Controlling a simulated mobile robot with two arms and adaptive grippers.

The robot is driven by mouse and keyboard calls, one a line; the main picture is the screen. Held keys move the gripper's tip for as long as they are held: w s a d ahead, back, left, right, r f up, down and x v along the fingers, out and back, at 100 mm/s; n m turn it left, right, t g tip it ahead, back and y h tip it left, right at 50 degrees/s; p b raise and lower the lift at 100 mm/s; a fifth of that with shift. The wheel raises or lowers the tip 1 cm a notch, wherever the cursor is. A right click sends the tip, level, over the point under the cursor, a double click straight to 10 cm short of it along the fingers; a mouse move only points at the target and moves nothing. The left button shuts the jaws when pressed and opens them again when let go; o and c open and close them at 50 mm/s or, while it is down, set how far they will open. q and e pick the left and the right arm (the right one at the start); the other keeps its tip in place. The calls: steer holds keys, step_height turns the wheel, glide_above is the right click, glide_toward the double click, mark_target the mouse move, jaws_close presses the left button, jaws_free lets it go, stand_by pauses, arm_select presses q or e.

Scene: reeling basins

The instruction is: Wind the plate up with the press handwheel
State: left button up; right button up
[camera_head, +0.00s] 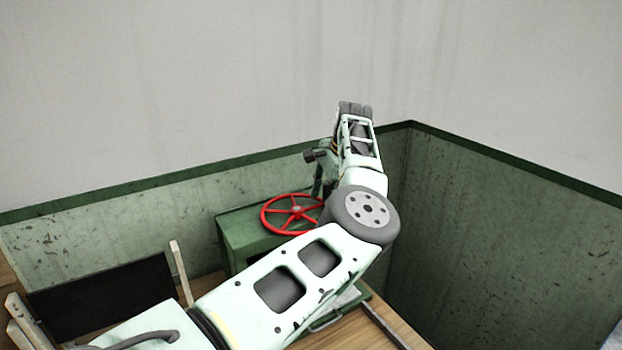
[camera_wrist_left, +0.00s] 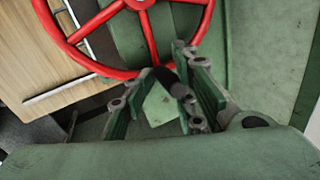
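The red press handwheel (camera_head: 264,217) lies flat on top of the green press body (camera_head: 238,240) in the head view, partly behind my left arm. Its rim and spokes also fill the top of the left wrist view (camera_wrist_left: 146,38). My left gripper (camera_wrist_left: 165,110) is at the wheel's rim, its two green fingers apart. A dark knob-like handle (camera_wrist_left: 171,82) shows between the fingers, nearer the right-hand one; whether they touch it, I cannot tell. In the head view the fingertips are mostly hidden by my wrist. I cannot make out the plate. My right gripper is out of view.
Green-painted lower walls (camera_head: 500,230) meet in a corner behind and to the right of the press. A dark panel (camera_head: 105,295) with pale wooden posts stands at the left. A wooden surface (camera_head: 350,335) shows below my arm.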

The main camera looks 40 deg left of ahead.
arm_select(q)
steer(key=shift+w+a+r+n+p, duration=0.15)
steer(key=shift+a+n+p, duration=0.15)
steer(key=shift+a+n, duration=0.25)
steer(key=shift+w+a+n+p, duration=0.1)
steer(key=shift+a+n+p, duration=0.2)
steer(key=shift+n, duration=0.35)
steer(key=a+n+p, duration=0.1)
steer(key=a+n, duration=0.1)
steer(key=n, duration=0.1)
steer(key=shift+w+a, duration=0.1)
steer(key=shift+a, duration=0.15)
steer(key=shift+a+n, duration=0.4)
steer(key=shift+n, duration=0.3)
steer(key=shift+s+a+n+p, duration=0.3)
steer(key=shift+a+n, duration=0.3)
steer(key=shift+n, duration=0.5)
